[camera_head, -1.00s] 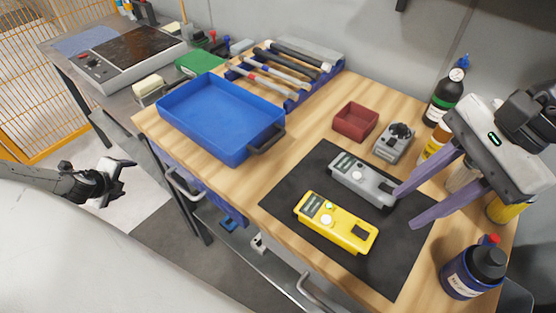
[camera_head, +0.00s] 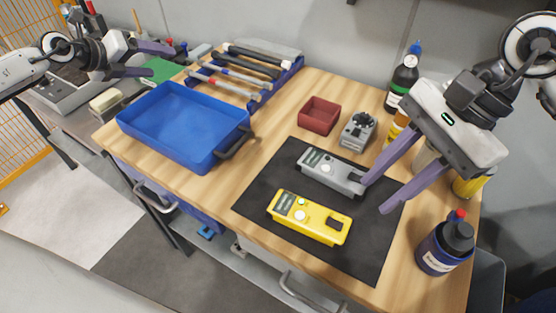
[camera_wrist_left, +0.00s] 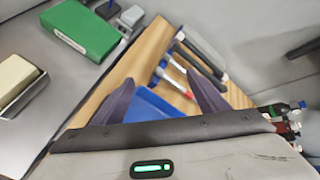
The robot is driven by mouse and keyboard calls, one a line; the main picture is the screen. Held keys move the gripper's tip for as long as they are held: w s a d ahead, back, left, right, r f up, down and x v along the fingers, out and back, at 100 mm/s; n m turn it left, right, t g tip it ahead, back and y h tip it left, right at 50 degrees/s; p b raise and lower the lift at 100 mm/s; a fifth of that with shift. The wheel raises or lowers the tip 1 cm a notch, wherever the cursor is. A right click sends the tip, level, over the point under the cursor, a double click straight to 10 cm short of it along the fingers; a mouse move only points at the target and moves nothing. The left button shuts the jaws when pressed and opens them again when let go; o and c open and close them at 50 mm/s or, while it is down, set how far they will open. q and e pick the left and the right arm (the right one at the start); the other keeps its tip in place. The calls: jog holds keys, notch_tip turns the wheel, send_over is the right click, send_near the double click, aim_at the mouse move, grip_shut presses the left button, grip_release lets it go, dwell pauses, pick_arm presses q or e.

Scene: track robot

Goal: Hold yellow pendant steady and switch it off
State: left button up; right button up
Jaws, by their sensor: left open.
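The yellow pendant (camera_head: 315,222) lies on the black mat (camera_head: 365,255), with a small screen, a pale round button and a dark patch on its top. A similar grey pendant (camera_head: 325,172) lies just behind it on the mat. My right gripper (camera_head: 374,196) is open, its purple fingers pointing down to the left, right of both pendants and seemingly empty. My left gripper (camera_head: 163,60) is open and empty above the back left of the bench, far from the yellow pendant. It also shows open in the left wrist view (camera_wrist_left: 157,68), where no pendant is visible.
A blue tray (camera_head: 140,128) stands on the bench's left, with a tool rack (camera_head: 280,85) behind it. A red bin (camera_head: 320,115) and a grey device (camera_head: 357,131) stand behind the mat. Bottles line the right side, including a dark blue one (camera_head: 437,254) in front.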

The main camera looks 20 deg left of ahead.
pick_arm(q)
jog(key=d+m+g+h, duration=0.3)
jog(key=d+m, duration=0.3)
jog(key=d, duration=1.1)
jog(key=m+g+y, duration=0.5)
jog(key=m+g, duration=0.3)
jog(key=m, duration=1.3)
send_near(289, 205)
notch_tip(289, 205, down, 8)
jog(key=shift+w+f, duration=0.1)
jog(key=shift+f, duration=0.15)
